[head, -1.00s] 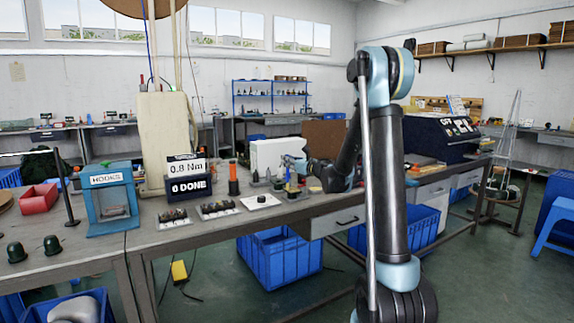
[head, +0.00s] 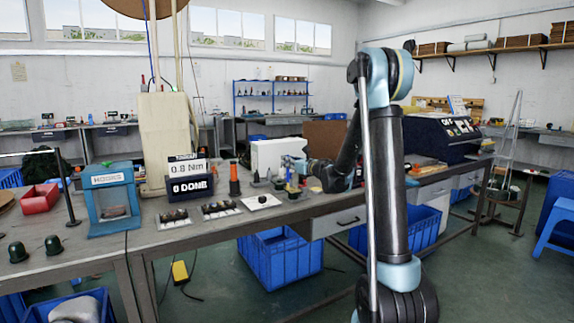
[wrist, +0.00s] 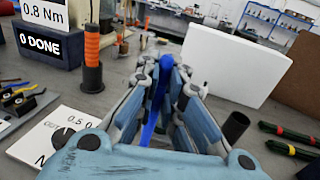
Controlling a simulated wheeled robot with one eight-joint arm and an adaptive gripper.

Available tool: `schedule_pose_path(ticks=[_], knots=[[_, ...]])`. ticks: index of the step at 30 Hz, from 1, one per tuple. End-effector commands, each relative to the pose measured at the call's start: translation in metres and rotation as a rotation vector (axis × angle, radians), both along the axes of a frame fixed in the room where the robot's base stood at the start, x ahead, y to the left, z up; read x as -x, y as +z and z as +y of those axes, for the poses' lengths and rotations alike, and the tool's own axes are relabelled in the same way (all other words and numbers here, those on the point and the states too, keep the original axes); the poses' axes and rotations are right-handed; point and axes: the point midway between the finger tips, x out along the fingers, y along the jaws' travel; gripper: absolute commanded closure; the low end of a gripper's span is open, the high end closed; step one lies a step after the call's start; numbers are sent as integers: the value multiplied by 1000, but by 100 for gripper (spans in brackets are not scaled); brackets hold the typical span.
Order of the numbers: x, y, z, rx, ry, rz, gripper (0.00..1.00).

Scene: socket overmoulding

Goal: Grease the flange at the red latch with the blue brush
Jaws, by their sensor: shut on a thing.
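My gripper (wrist: 166,75) is shut on the blue brush (wrist: 153,115), whose blue handle stands between the fingers in the wrist view. The brush's tip is hidden by the fingers. In the head view my gripper (head: 293,172) is small, low over the workbench beside the white panel. Dark green rods (wrist: 292,150) with a red band and a yellow band lie at the right of the wrist view. I cannot make out a red latch or its flange in either view.
An orange-and-black upright tool (wrist: 92,60) stands left of my gripper, near the "0 DONE" display (wrist: 45,42). A white panel (wrist: 235,65) stands ahead to the right. A short dark cylinder (wrist: 235,126) stands close on the right. A white card (wrist: 50,137) lies at left.

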Motion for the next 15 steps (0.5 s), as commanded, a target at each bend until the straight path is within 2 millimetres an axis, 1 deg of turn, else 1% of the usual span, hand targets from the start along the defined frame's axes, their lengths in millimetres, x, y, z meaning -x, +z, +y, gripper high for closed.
schedule_pose_path(ticks=[5, 15], knots=[[5, -1, -3, 1, 0, 0, 100], [5, 1, -3, 1, 0, 0, 100]])
